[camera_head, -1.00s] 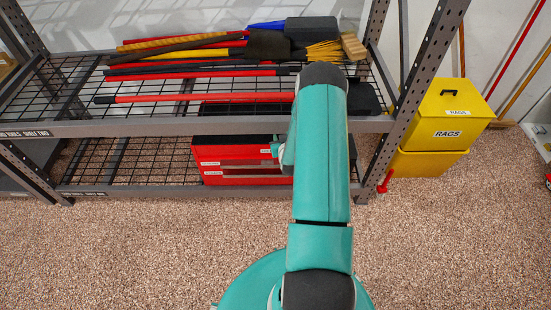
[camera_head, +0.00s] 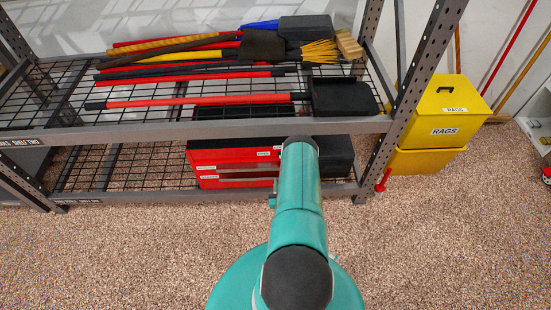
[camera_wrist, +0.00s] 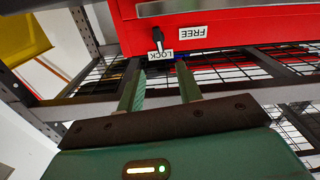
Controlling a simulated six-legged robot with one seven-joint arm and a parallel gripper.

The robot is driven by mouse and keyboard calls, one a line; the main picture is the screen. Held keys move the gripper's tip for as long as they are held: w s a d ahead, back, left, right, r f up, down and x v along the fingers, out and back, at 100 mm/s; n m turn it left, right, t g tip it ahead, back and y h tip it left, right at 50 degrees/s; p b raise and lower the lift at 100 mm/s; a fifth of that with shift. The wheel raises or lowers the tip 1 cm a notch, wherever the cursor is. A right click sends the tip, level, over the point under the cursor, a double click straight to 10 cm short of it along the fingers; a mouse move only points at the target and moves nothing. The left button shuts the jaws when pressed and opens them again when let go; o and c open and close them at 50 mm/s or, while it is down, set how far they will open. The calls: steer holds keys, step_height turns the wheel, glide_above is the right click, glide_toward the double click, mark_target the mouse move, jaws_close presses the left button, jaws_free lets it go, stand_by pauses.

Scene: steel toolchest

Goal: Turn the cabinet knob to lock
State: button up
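The red toolchest (camera_head: 235,156) sits on the lower shelf, partly behind my arm in the head view. In the wrist view its red face (camera_wrist: 225,28) fills the top, with labels upside down. A small black knob (camera_wrist: 157,38) with a light edge is on that face; its lever points down in the picture to the LOCK label (camera_wrist: 160,55). The FREE label (camera_wrist: 193,32) is to its right. My gripper (camera_wrist: 161,70) is open and empty, its two green fingers apart, tips just below the LOCK label in the picture. No contact with the knob shows. In the head view the gripper is mostly hidden.
The steel shelf's front edge (camera_head: 110,133) passes above the toolchest. Long-handled tools (camera_head: 190,101) lie on the upper shelf. A yellow RAGS bin (camera_head: 440,110) stands beyond the right shelf post (camera_head: 412,95). The speckled floor in front is clear.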

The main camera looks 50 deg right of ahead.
mark_target(280, 156)
steer(key=x, duration=1.3)
steer(key=c, duration=0.7)
